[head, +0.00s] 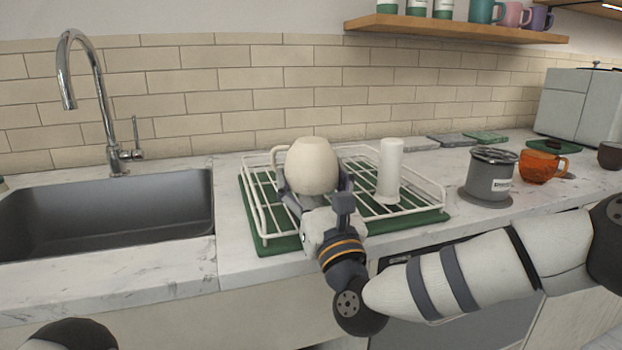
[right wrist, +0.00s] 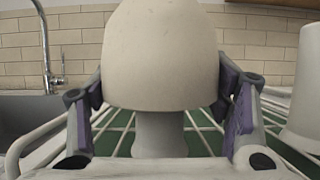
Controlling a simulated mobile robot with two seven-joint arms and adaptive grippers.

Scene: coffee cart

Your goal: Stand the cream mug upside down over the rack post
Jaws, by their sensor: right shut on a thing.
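The cream mug (head: 312,165) is upside down above the left part of the dish rack (head: 432,192), its handle to the left in the head view. My right gripper (head: 318,200) is shut on it, one finger on each side. In the right wrist view the mug (right wrist: 162,55) has its rim down, between the fingers (right wrist: 162,105). A pale post (right wrist: 160,135) shows below the rim; how far it reaches inside is hidden. A white upright cylinder, like a second post (head: 390,168), stands right of the mug. My left gripper is out of view.
The rack stands on a green mat (head: 270,243). The sink (head: 110,215) and faucet (head: 105,100) are to the left. A grey canister (head: 490,178) and an orange mug (head: 540,167) stand to the right. A shelf (head: 450,28) with cups hangs above.

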